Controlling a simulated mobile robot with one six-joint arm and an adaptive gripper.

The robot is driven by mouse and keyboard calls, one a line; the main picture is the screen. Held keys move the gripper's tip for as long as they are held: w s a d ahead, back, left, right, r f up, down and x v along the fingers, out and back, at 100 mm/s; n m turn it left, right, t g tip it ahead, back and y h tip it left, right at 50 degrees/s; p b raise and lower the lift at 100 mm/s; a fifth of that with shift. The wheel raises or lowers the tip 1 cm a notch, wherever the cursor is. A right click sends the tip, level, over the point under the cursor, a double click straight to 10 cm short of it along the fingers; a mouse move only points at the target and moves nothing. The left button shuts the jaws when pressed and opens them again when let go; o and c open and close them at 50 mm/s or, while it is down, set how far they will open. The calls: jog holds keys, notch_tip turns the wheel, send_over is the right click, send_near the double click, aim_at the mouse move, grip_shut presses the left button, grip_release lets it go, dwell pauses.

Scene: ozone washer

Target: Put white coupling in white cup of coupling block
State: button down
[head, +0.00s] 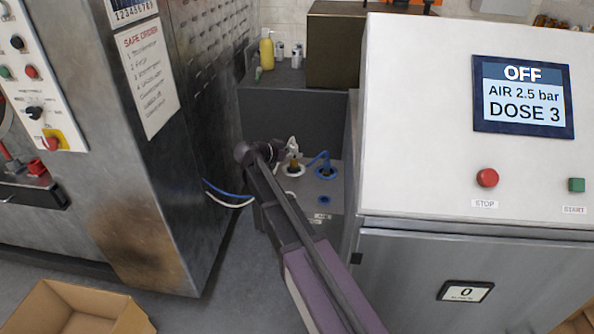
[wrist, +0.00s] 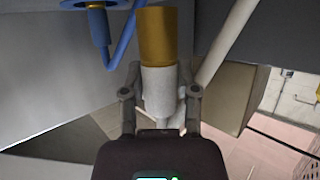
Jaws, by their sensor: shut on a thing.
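My gripper (wrist: 159,84) is shut on the white coupling (wrist: 158,98), a pale cylinder with a brass end (wrist: 157,35). The brass end points away from the gripper. In the head view, the coupling (head: 292,144) is upright over the grey coupling block (head: 300,212), its brass part (head: 294,161) at a pale round cup (head: 293,172). I cannot tell whether the brass end is in the cup or just above it. My arm partly hides the block.
A blue hose (head: 316,158) runs to a blue-ringed cup (head: 326,173) right beside; it also shows in the wrist view (wrist: 124,45). A white hose (wrist: 228,42) passes close to the gripper. The steel washer (head: 200,120) and control cabinet (head: 420,140) flank the narrow gap.

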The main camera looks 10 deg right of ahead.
aim_at(291, 164)
jog(key=shift+f+b, duration=0.3)
jog(key=shift+f, duration=0.25)
jog(key=shift+f, duration=0.1)
jog(key=shift+f+b, duration=1.75)
jog(key=shift+b, duration=0.1)
jog(key=shift+f, duration=0.2)
jog(key=shift+c, duration=1.8)
grip_release()
jog(key=shift+r, duration=0.2)
jog(key=shift+s+a+r+p, duration=0.25)
jog(key=shift+a+r+p, duration=0.05)
jog(key=shift+a, duration=0.15)
jog(key=p+v, duration=0.4)
jog(key=v, duration=0.7)
